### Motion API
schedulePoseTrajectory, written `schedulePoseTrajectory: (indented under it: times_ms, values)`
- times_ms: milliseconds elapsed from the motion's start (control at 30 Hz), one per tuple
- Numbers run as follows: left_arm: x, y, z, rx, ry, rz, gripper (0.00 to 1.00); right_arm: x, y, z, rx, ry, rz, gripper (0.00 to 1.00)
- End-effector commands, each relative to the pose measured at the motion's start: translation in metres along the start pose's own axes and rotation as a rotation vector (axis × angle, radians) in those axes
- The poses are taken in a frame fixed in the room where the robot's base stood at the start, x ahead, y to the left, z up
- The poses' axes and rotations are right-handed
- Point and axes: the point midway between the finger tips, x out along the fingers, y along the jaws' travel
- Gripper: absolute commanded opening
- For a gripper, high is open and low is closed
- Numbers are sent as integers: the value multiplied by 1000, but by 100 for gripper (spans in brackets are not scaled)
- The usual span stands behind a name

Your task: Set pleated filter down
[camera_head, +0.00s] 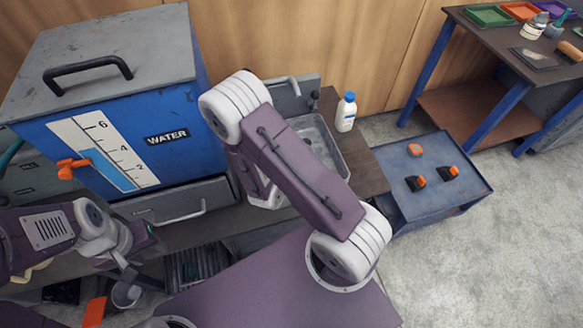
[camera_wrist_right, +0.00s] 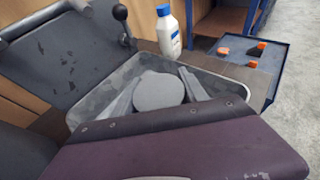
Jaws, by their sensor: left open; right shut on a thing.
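A round grey piece (camera_wrist_right: 158,91), which looks like the flat top of the pleated filter, sits between the two fingers of my right gripper (camera_wrist_right: 158,93) in the right wrist view. The gripper is shut on it, over or inside a grey metal basin (camera_wrist_right: 95,105). Its pleats and underside are hidden, so I cannot tell whether it touches the basin floor. In the head view my right arm covers the gripper and filter; the basin (camera_head: 318,137) shows beside the arm. My left gripper (camera_head: 143,280) is open and empty at the lower left.
A blue WATER tank (camera_head: 170,105) stands left of the basin. A white bottle with a blue cap (camera_head: 346,113) stands right of it. A low blue cart (camera_head: 445,195) holds several orange and black knobs. A side table (camera_head: 520,60) with trays stands at the far right.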

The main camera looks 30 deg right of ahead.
Motion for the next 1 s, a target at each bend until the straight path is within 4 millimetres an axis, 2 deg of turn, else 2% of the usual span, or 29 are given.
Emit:
schedulePoseTrajectory:
  times_ms: [133,300,467,600,700,1000]
  values:
    - [1,0,0,0,1,0,44,-6,26,-20,-1,1,3,6]
    - [2,0,0,0,1,0,44,-8,41,-31,-1,0,0,6]
    - [3,0,0,0,1,0,44,-8,43,-35,-2,0,-2,6]
    - [12,0,1,0,1,0,44,3,42,-60,-5,0,-2,6]
    - [14,0,1,0,1,0,44,7,42,-70,-1,0,-2,6]
    - [14,0,1,0,1,0,44,8,42,-71,-1,0,-1,6]
